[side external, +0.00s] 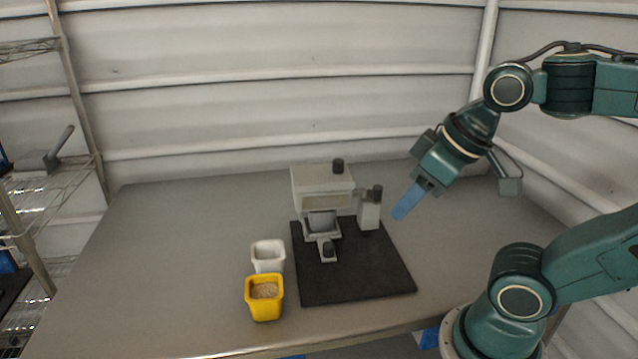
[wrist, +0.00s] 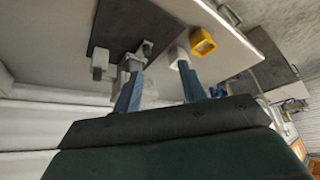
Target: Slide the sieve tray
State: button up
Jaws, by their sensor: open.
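The hopper (side external: 318,188) is a pale grey box-like unit with a dark knob on top, standing on a black mat. A grey tray (side external: 321,222), which looks like the sieve tray, sits at its lower front, with a small dark-topped handle block (side external: 328,250) in front. My gripper (side external: 402,208) has blue fingers and hangs in the air to the right of the hopper, apart from it. In the wrist view, my gripper (wrist: 158,92) shows its two fingers spread and empty. The hopper parts (wrist: 128,65) show beyond the left finger; details there are small.
A yellow cup (side external: 265,306) with grainy material and a white cup (side external: 268,256) stand left of the black mat (side external: 360,280). A small grey post with a dark top (side external: 370,208) stands right of the hopper. The table's left side (side external: 170,260) is clear. A wire shelf is at far left.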

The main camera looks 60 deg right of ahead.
jog(key=w+f+m+g, duration=0.2)
jog(key=w+f+m, duration=0.1)
jog(key=w+f, duration=0.1)
jog(key=w+a+f+m+g, duration=0.1)
jog(key=w+f+m, duration=0.2)
jog(key=f, duration=0.3)
jog(key=w+f+m+g, duration=0.2)
jog(key=w+f+m, duration=0.1)
jog(key=w+f, duration=0.1)
jog(key=shift+w+a+f+m+g, duration=0.1)
jog(key=shift+w+f+m+g, duration=0.05)
jog(key=shift+f, duration=0.25)
jog(key=shift+w+a+f+m+g, duration=0.1)
jog(key=shift+w+f+m+g, duration=0.05)
jog(key=shift+f, duration=0.25)
jog(key=shift+d, duration=0.15)
send_over(329, 244)
jog(key=shift+f, duration=2.5)
